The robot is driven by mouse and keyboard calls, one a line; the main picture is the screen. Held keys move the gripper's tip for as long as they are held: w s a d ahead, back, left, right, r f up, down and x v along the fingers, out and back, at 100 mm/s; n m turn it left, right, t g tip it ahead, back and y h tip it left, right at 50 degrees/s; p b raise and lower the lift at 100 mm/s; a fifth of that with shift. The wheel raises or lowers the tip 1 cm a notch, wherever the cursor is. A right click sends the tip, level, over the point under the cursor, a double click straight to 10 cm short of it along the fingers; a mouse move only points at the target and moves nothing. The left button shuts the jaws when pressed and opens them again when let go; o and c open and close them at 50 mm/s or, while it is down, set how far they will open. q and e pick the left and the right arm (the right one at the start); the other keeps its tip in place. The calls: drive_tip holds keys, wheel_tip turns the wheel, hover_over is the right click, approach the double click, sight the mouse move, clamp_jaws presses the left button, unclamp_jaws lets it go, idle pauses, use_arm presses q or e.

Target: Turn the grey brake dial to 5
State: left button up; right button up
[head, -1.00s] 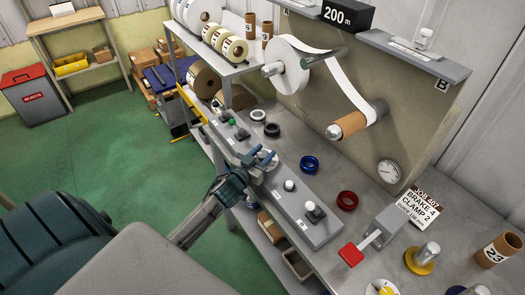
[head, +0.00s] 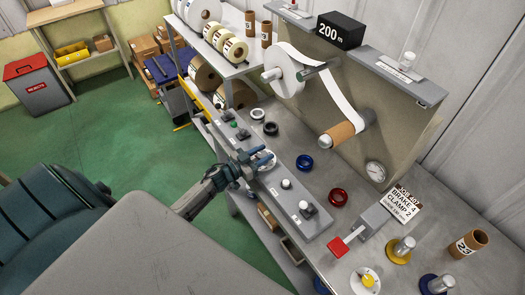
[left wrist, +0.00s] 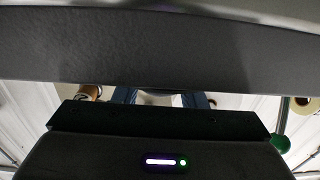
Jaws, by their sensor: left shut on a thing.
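The grey brake dial (head: 267,163) sits on the long grey control panel along the front of the bench in the head view. My left gripper (head: 259,157) has its blue fingers shut on the dial and hides much of it. I cannot read the dial's setting. The left wrist view shows the blue fingertips (left wrist: 164,99) with a pale part between them, mostly hidden behind the gripper body. My right gripper is not in view.
A job card (head: 401,206) reads "BRAKE 4, CLAMP 2". A red-ended lever (head: 337,247) stands at the right.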

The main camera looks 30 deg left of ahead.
use_arm(q)
drive_tip(key=m+h, duration=0.1)
drive_tip(key=m+g+h, duration=0.1)
drive_tip(key=shift+w+a+h+b, duration=0.15)
drive_tip(key=shift+h+b, duration=0.2)
drive_tip(key=shift+h, duration=0.05)
drive_tip(key=shift+m+g+h+b, duration=0.75)
drive_tip(key=shift+m+g+h, duration=0.15)
drive_tip(key=shift+h, duration=0.2)
drive_tip(key=shift+m+g+h+b, duration=0.9)
drive_tip(key=shift+g+h+b, duration=0.2)
drive_tip(key=shift+m+g+h+b, duration=0.6)
drive_tip(key=shift+g+b, duration=0.1)
drive_tip(key=shift+b, duration=0.05)
drive_tip(key=shift+r, duration=0.1)
drive_tip(key=o, duration=0.9)
drive_tip(key=shift+o, duration=0.3)
drive_tip(key=shift+s, duration=0.2)
